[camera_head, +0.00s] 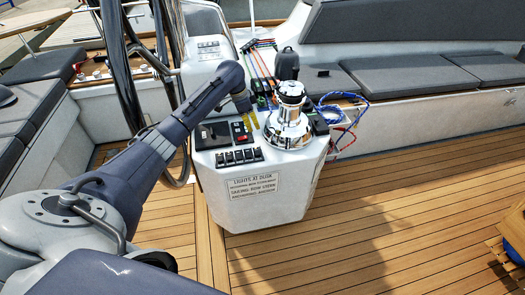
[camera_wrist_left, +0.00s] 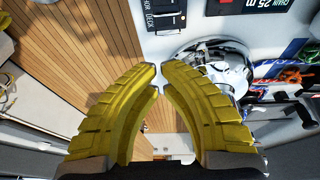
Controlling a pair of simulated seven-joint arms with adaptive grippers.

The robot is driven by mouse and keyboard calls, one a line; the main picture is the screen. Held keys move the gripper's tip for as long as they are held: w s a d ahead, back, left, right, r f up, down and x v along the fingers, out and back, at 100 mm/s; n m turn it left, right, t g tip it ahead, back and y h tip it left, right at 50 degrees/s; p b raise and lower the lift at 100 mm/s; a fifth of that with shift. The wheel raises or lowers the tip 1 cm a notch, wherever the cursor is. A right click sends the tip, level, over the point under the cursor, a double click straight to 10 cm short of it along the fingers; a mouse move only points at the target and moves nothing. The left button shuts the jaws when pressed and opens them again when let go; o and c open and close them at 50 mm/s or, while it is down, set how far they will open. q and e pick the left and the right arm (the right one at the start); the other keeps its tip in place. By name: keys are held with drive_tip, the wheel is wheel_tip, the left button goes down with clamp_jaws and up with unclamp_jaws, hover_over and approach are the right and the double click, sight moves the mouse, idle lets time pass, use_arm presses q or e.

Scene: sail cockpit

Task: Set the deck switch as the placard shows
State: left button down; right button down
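The placard (camera_head: 254,187) is on the pedestal front, headed "LIGHTS AT DUSK", with lines for motoring, sailing and anchoring; its small print is hard to read. Above it is a row of several black switches (camera_head: 240,157); their positions are too small to tell. In the left wrist view, a black switch panel (camera_wrist_left: 166,16) with a "DECK" label shows at the top edge, partly cut off. My left gripper (camera_head: 251,120) is above the pedestal top, behind the switch row and left of the winch. Its yellow fingers (camera_wrist_left: 160,82) are nearly tip to tip, with nothing between them. My right gripper is out of view.
A chrome winch (camera_head: 289,118) stands on the pedestal beside my left gripper. A red switch (camera_head: 240,138) and a dark panel (camera_head: 212,135) lie near it. Coloured ropes (camera_head: 345,112) hang at the right. The teak deck (camera_head: 380,215) in front is mostly clear.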

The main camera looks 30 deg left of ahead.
use_arm(q)
drive_tip(key=shift+f, duration=0.1)
hover_over(262, 156)
drive_tip(key=f, duration=1.1)
drive_tip(key=shift+a+f, duration=0.25)
drive_tip(key=shift+s+d+f, duration=0.1)
drive_tip(key=shift+s+f, duration=0.05)
drive_tip(key=shift+f, duration=0.85)
drive_tip(key=shift+s+f+y, duration=0.15)
drive_tip(key=shift+f+y, duration=0.15)
drive_tip(key=shift+f, duration=0.1)
drive_tip(key=shift+s+d+f+t+y, duration=0.1)
drive_tip(key=shift+d+f+t+y, duration=0.15)
drive_tip(key=shift+t+y, duration=0.4)
drive_tip(key=shift+f, duration=0.15)
